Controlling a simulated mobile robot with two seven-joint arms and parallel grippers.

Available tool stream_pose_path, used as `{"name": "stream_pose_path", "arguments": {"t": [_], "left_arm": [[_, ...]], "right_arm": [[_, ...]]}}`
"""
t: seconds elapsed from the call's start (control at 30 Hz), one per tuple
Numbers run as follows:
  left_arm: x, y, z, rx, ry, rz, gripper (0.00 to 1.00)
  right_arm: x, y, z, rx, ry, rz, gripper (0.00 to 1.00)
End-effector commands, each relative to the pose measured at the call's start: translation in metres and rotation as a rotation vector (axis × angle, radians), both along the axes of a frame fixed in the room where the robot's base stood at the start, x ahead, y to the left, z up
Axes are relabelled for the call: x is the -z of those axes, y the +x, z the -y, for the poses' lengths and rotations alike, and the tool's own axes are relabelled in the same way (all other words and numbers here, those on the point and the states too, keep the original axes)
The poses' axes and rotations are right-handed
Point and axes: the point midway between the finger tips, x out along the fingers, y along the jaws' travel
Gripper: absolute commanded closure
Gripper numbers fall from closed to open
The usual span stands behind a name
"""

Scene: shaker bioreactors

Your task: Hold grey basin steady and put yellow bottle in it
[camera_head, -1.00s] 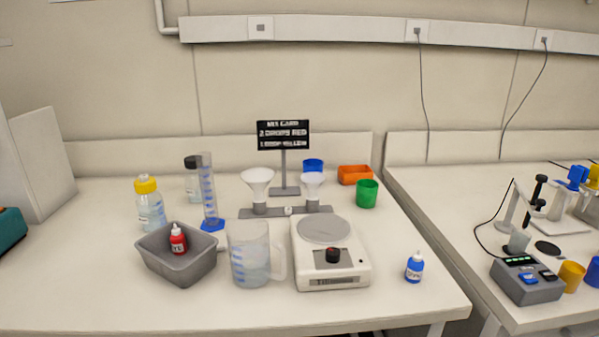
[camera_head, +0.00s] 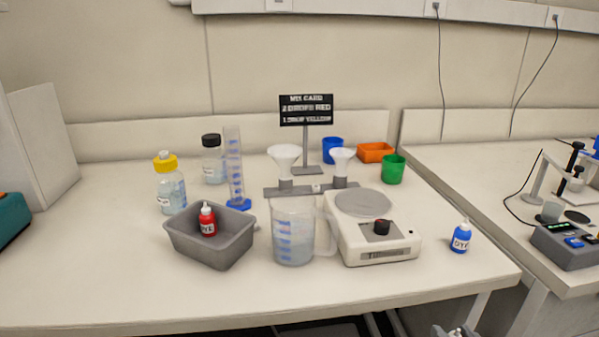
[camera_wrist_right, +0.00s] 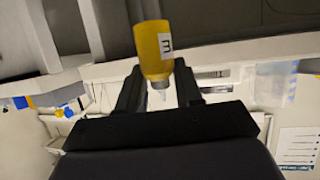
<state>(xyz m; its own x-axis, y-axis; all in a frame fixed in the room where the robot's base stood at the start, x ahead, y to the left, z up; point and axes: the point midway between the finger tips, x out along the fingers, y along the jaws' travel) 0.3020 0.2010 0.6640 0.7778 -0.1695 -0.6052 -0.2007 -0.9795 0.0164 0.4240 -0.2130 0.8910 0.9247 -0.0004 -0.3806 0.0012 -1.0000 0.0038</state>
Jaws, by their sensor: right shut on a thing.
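The grey basin (camera_head: 238,243) stands on the left part of the bench, with a red dye bottle (camera_head: 208,221) upright inside it. The yellow bottle (camera_wrist_right: 153,42) shows in the right wrist view, between the fingers of my right gripper (camera_wrist_right: 158,88), which is shut on it. The bottle's white nozzle points toward the wrist in that view. In the head view my right gripper (camera_head: 455,332) just shows at the bottom edge, in front of the bench and well right of the basin; the bottle's body is hidden there. My left gripper is not in view.
A measuring jug (camera_head: 294,240) stands just right of the basin, beside a white scale (camera_head: 380,250). A blue dye bottle (camera_head: 461,237) stands near the bench's right end. A yellow-capped bottle (camera_head: 170,190) and a graduated cylinder (camera_head: 234,170) stand behind the basin. The front left bench is clear.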

Motion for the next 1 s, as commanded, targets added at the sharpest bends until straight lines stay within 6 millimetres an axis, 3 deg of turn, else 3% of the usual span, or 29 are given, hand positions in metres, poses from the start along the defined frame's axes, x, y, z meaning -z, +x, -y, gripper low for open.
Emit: {"name": "stream_pose_path", "arguments": {"t": [0.03,0.43,0.5,0.77,0.97,1.0], "left_arm": [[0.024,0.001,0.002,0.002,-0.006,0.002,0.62],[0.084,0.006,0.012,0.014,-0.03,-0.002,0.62],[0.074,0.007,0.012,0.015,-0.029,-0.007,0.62],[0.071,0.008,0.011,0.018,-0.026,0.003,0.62],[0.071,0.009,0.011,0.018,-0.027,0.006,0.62],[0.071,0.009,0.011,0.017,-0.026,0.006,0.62]], "right_arm": [[0.028,0.0,0.0,0.0,0.0,0.0,0.89],[0.105,0.0,0.0,0.0,0.0,0.001,0.89],[0.091,0.002,-0.003,-0.014,-0.007,0.009,0.89],[0.09,0.002,-0.006,-0.021,-0.003,0.007,0.89],[0.094,0.0,0.002,-0.001,-0.01,0.002,0.89],[0.083,0.003,-0.007,-0.019,0.002,0.01,0.89]]}}
